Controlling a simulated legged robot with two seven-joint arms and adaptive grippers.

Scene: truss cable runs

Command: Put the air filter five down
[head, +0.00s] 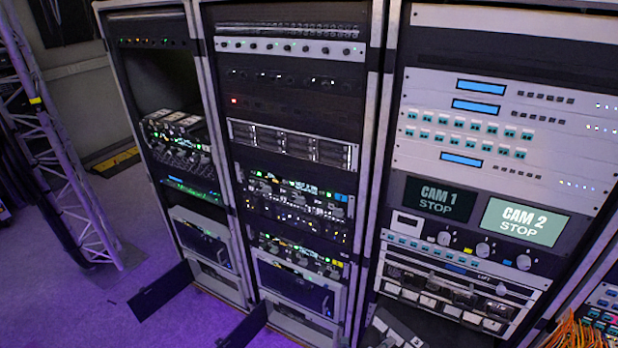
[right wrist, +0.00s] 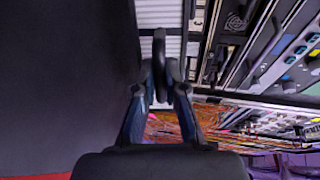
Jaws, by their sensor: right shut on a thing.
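My right gripper (right wrist: 163,82) shows in the right wrist view, its two dark fingers closed on a dark upright handle (right wrist: 159,52). A white, ribbed surface (right wrist: 148,14) lies right behind the handle and appears to be the air filter five. No number on it can be read, and much of it is hidden by the fingers and the edges of the view. I cannot make out either gripper or the filter in the head view.
Three equipment racks stand in the head view: left (head: 162,70), middle (head: 285,100) and right (head: 495,50). Low dark flaps (head: 160,290) stick out at their feet. Orange cables (head: 578,334) lie at bottom right. A truss (head: 75,190) stands left, with clear purple floor (head: 70,310) below.

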